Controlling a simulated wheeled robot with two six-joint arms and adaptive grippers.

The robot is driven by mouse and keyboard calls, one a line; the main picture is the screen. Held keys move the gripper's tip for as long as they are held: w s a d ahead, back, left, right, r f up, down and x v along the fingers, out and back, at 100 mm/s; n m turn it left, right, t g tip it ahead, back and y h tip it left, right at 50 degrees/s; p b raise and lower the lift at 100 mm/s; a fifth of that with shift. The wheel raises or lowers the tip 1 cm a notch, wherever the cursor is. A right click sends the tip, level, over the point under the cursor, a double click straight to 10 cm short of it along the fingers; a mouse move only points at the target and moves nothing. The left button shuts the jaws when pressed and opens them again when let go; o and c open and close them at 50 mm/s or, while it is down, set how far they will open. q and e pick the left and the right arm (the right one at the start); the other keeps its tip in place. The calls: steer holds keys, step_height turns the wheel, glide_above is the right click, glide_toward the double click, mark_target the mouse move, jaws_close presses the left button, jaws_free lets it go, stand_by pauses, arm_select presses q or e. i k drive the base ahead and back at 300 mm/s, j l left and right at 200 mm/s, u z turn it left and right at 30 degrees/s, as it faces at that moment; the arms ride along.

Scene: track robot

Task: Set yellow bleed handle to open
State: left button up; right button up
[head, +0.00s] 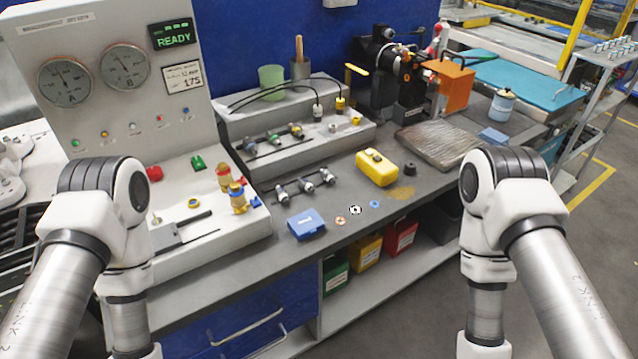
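Several yellow parts show, and I cannot tell for certain which is the bleed handle. A thin yellow lever (357,70) sticks out to the left of the black machine (385,85) at the back, lying nearly level. A brass valve with a yellow and blue top (238,195) stands on the test bench (120,60) at the left, with a red-topped brass valve (223,174) just behind it. A yellow fitting (340,103) stands on the grey manifold block. Both my arms bend downward at the elbows, and both grippers are out of the picture.
A yellow case (377,168), a blue box (306,224) and small fittings (307,182) lie on the worktop. The display (172,33) reads READY. An orange box (448,86) sits beside the black machine.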

mark_target(349, 66)
steer(key=j+z, duration=0.15)
steer(key=j, duration=0.3)
steer(key=k+j+z, duration=0.2)
steer(key=j, duration=0.25)
steer(key=j+z, duration=0.15)
steer(key=j, duration=0.3)
steer(key=i+l+u, duration=0.15)
steer(key=l, duration=0.35)
steer(key=i+l+u, duration=0.15)
steer(key=l, duration=0.4)
steer(key=i+l+u, duration=0.15)
steer(key=l, duration=0.4)
steer(key=i+l+u, duration=0.2)
steer(key=l, duration=0.35)
steer(key=k, duration=0.1)
